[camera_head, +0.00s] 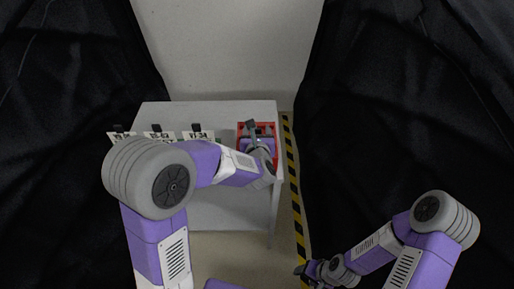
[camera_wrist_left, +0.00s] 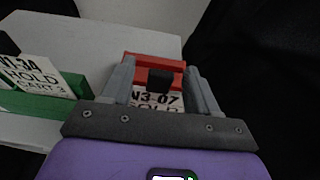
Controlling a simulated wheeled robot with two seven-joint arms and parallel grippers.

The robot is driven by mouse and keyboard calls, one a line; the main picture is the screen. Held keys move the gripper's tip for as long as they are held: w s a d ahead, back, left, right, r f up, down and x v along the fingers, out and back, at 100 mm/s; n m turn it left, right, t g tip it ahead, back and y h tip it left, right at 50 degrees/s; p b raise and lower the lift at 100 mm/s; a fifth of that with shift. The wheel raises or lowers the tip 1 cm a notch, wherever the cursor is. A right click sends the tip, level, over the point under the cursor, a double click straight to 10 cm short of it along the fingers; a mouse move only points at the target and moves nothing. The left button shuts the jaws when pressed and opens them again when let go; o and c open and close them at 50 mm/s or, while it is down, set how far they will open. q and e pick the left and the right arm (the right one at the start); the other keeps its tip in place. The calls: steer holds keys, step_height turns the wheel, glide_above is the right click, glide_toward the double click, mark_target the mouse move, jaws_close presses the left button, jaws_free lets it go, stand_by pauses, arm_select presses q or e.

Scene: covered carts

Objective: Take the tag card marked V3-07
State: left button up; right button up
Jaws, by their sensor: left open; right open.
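The tag card (camera_wrist_left: 157,99), reading V3-07 as far as I can tell, stands in the left wrist view with a black clip (camera_wrist_left: 159,80) at its top. A red holder (camera_wrist_left: 152,59) is around and behind it. My left gripper (camera_wrist_left: 161,82) is open, with one finger on each side of the clip and card; I cannot tell whether either touches. In the head view my left gripper (camera_head: 259,138) is over the red holder (camera_head: 241,128) and hides most of it. My right gripper (camera_head: 308,271) is low at the right, away from the cart, open and empty.
The grey cart top (camera_head: 220,111) carries several other clipped cards at left, one ending 1-34 (camera_wrist_left: 35,75) beside a green holder (camera_wrist_left: 74,86). Black covers (camera_head: 400,120) hang on both sides. A yellow-black floor stripe (camera_head: 292,180) runs right of the cart.

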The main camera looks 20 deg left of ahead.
arm_select(q)
steer(key=shift+w+a+f, duration=0.15)
steer(key=shift+w+f, duration=0.1)
steer(key=shift+w, duration=0.4)
jaws_close()
step_height(320, 180, up, 10)
steer(key=p, duration=0.3)
steer(key=shift+r, duration=0.1)
step_height(320, 180, up, 5)
steer(key=p, duration=0.2)
steer(key=shift+p, duration=0.4)
steer(key=shift+f, duration=0.2)
